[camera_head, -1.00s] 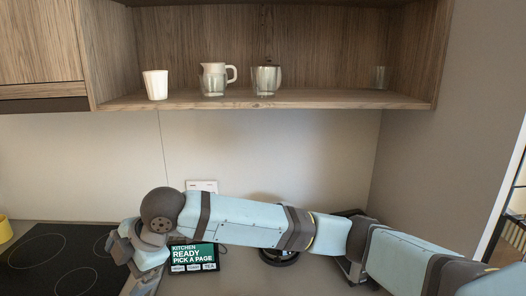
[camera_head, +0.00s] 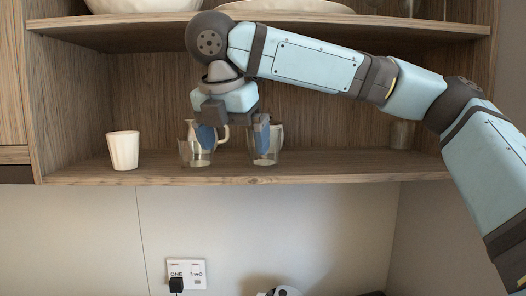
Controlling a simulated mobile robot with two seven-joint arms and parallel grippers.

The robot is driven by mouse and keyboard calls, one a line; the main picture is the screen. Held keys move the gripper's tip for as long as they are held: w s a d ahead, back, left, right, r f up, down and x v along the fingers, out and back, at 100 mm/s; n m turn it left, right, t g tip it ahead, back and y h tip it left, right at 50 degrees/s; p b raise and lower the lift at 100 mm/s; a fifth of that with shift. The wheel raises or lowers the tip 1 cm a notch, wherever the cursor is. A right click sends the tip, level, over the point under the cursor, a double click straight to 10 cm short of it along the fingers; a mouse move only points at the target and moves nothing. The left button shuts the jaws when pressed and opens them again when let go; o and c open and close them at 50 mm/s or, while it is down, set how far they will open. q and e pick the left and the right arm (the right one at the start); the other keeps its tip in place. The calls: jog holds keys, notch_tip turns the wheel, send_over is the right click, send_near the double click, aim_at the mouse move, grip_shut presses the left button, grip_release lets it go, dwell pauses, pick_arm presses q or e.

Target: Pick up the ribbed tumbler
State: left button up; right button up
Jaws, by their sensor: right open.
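A white tumbler (camera_head: 123,150) with faceted, rib-like sides stands upright on the left of the open shelf. A clear glass (camera_head: 194,153) stands near the middle, in front of a pitcher with a handle (camera_head: 224,134). Another clear glass (camera_head: 268,155) stands to its right, partly covered by a finger. I cannot tell for sure which one is the ribbed tumbler. My right gripper (camera_head: 234,138) is open and empty, pointing down, its fingers overlapping the two clear glasses in the picture. Whether it touches them is unclear. My left gripper is out of view.
A small clear glass (camera_head: 402,134) stands at the right end of the shelf (camera_head: 330,172). An upper shelf (camera_head: 140,27) with a white bowl (camera_head: 145,5) is close above my right arm. The shelf between the white tumbler and the middle glass is free.

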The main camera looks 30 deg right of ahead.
jog(key=w+d, duration=0.1)
jog(key=d, duration=0.1)
jog(key=w+d+p, duration=0.1)
jog(key=w+d, duration=0.1)
jog(key=d, duration=0.1)
jog(key=w+d+r+p, duration=0.1)
jog(key=d, duration=0.1)
jog(key=shift+w+d, duration=0.15)
jog(key=shift+d, duration=0.2)
jog(key=shift+w+d+r+p, duration=0.2)
jog(key=shift+w+d+p, duration=0.45)
jog(key=shift+d, duration=0.35)
jog(key=d+f, duration=0.1)
jog(key=w+f+p, duration=0.1)
jog(key=shift+d+f, duration=0.3)
jog(key=shift+d, duration=0.05)
jog(key=shift+w+f, duration=0.1)
jog(key=shift+f, duration=0.15)
jog(key=shift+a, duration=0.1)
jog(key=shift+c, duration=0.7)
jog(key=c, duration=0.7)
jog(key=shift+c, duration=0.2)
jog(key=shift+r, duration=0.15)
